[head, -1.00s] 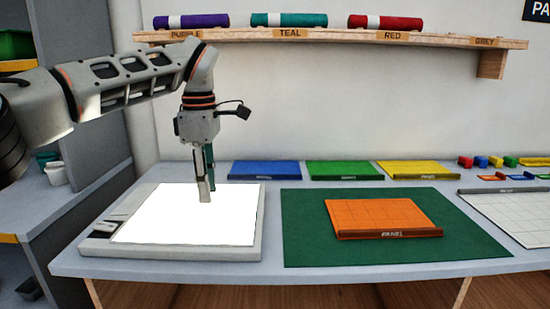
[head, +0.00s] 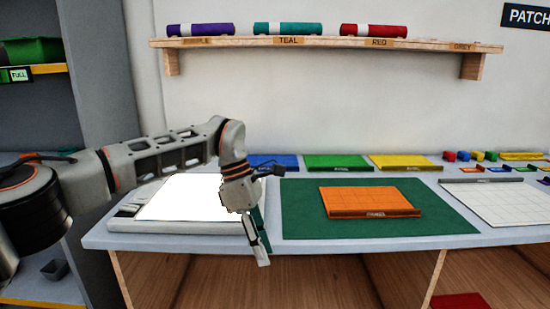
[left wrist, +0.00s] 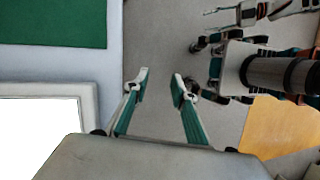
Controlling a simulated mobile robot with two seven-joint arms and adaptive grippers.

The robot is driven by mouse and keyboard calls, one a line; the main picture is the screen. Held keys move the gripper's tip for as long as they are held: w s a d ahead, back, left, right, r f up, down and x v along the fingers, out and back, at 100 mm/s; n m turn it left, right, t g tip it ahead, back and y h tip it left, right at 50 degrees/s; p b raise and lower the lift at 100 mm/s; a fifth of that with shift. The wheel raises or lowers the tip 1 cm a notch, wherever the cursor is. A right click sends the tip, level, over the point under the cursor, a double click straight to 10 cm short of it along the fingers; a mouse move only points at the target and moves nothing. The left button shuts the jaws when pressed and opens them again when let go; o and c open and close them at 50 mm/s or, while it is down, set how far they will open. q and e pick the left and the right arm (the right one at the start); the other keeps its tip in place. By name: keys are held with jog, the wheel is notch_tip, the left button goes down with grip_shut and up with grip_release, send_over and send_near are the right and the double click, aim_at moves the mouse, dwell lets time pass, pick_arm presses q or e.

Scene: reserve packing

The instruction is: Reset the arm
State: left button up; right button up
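My left arm comes in from the left in the head view. Its gripper (head: 260,240) points down at the table's front edge, between the white light panel and the green mat. In the left wrist view the two fingers of the left gripper (left wrist: 160,85) stand apart with nothing between them, over the grey floor. The wrist view also shows parts of my own body at the upper right. My right gripper cannot be made out for certain in either view.
The white light panel (head: 180,198) lies left on the table. The green mat (head: 300,222) carries an orange panel (head: 368,202). Blue (head: 272,162), green (head: 338,162) and yellow (head: 405,161) panels lie behind. A shelf (head: 330,43) holds purple, teal and red rolls.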

pick_arm(q)
jog(key=s+d+f+n+g+h+p, duration=0.1)
jog(key=s+d+f+g+h+p, duration=0.3)
jog(key=s+d, duration=0.85)
jog(key=s+d+r+n+t+h, duration=0.2)
jog(key=s+d+r+n+h, duration=0.3)
jog(key=d+n+h, duration=0.6)
jog(key=w+a+f+n+t+y+p, duration=0.25)
jog(key=a+f+n+t, duration=0.25)
jog(key=a+n+t, duration=0.65)
jog(key=w+a+f+n+t+y+p, duration=0.15)
jog(key=a+f+n+t+y, duration=0.4)
jog(key=n, duration=0.95)
jog(key=s+a+f+n+g+y, duration=0.1)
jog(key=s+a+f+n+y, duration=0.3)
jog(key=s+a+f, duration=0.5)
jog(key=s+a+f+n+g+y+p, duration=0.1)
jog(key=s+a+f+n+y, duration=0.3)
jog(key=s+a+f+n, duration=0.4)
jog(key=s+a+f, duration=0.1)
jog(key=a+f, duration=0.2)
jog(key=a, duration=0.4)
jog(key=shift+s+f, duration=0.2)
pick_arm(e)
jog(key=shift+m, duration=0.3)
jog(key=s+r, duration=0.1)
jog(key=r, duration=0.1)
jog(key=s+r, duration=0.1)
jog(key=r, duration=0.1)
jog(key=shift+s+a, duration=0.15)
